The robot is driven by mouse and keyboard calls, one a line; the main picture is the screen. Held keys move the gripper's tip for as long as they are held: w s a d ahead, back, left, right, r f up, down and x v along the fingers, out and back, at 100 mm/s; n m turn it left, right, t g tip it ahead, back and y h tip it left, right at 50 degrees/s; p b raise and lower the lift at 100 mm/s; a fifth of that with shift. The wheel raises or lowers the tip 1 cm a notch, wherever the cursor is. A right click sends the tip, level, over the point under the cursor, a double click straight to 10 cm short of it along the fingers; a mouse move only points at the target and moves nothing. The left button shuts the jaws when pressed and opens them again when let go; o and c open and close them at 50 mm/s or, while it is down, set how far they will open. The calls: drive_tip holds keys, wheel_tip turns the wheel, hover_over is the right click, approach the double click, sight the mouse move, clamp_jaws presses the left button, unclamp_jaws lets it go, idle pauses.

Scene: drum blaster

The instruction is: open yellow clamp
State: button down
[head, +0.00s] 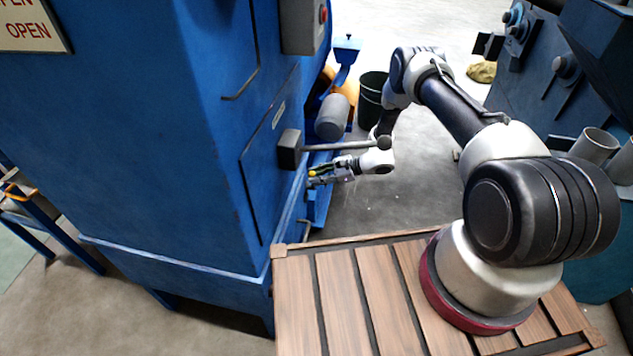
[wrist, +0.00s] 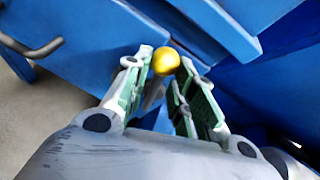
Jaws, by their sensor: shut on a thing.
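The yellow clamp shows as a round yellow knob (wrist: 166,61) at the tips of my gripper in the wrist view. In the head view the yellow knob (head: 313,173) is small, beside the blue machine's side. My gripper (wrist: 168,85) has its green-padded fingers on either side of the clamp's handle, just below the knob. In the head view my gripper (head: 322,176) reaches left to the machine. The fingers are shut on the clamp. Most of the clamp's lever is hidden between the fingers.
The blue machine (head: 215,130) fills the left. A grey bar handle (head: 340,146) sticks out just above my gripper. A dark bin (head: 371,98) stands behind. A wooden slatted platform (head: 340,290) lies under my arm's base. Another blue machine stands at the right.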

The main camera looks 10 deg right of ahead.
drive_tip(key=shift+w+d+m+g, duration=0.2)
drive_tip(key=shift+w+m+g, duration=0.1)
drive_tip(key=shift+w+m, duration=0.2)
drive_tip(key=shift+w+d+m+g, duration=0.2)
drive_tip(key=shift+w+m+g, duration=0.1)
drive_tip(key=shift+w+m, duration=0.15)
drive_tip(key=shift+w+y, duration=0.1)
drive_tip(key=shift+y, duration=0.2)
drive_tip(key=c, duration=1.5)
unclamp_jaws()
drive_tip(key=v, duration=1.2)
drive_tip(key=shift+r, duration=0.1)
